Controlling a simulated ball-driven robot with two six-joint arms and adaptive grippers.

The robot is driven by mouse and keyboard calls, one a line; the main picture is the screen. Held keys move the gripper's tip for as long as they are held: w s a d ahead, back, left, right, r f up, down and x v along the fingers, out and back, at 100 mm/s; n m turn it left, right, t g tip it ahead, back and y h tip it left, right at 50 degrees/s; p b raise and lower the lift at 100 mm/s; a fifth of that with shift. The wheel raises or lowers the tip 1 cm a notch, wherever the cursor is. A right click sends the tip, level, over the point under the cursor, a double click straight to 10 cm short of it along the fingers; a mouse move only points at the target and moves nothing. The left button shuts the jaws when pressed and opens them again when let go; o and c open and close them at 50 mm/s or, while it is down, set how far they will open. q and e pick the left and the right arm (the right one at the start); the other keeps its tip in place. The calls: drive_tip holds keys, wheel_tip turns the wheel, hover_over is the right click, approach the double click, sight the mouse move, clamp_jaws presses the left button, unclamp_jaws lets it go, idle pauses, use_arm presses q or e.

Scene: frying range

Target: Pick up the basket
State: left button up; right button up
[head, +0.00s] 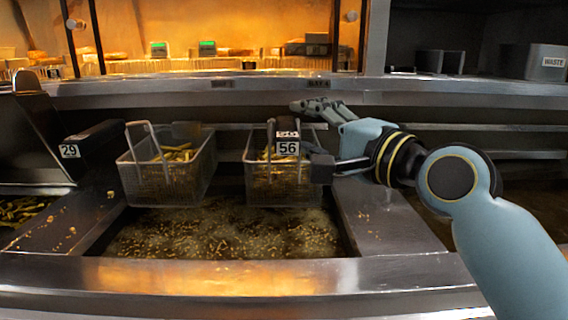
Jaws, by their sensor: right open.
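Two wire baskets with fries hang over the bubbling oil of the fryer. The right basket (258,185) has a dark handle with a tag reading 56 (287,148), and the left basket (150,180) is beside it. My right gripper (308,138) is open at the right basket's handle, with one finger above and one lower, near the tag. I cannot tell if the fingers touch the handle. My left gripper is not in view.
The oil vat (220,232) lies below the baskets, with a steel front ledge (200,277) before it. A black handle tagged 29 (69,151) stands at the left. A lit shelf runs along the back, and a waste bin (540,62) is at the back right.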

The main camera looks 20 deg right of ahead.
drive_tip(key=x, duration=0.4)
drive_tip(key=shift+s+f, duration=0.1)
drive_tip(key=shift+f, duration=0.1)
drive_tip(key=shift+s, duration=0.1)
drive_tip(key=shift+c, duration=0.3)
clamp_jaws()
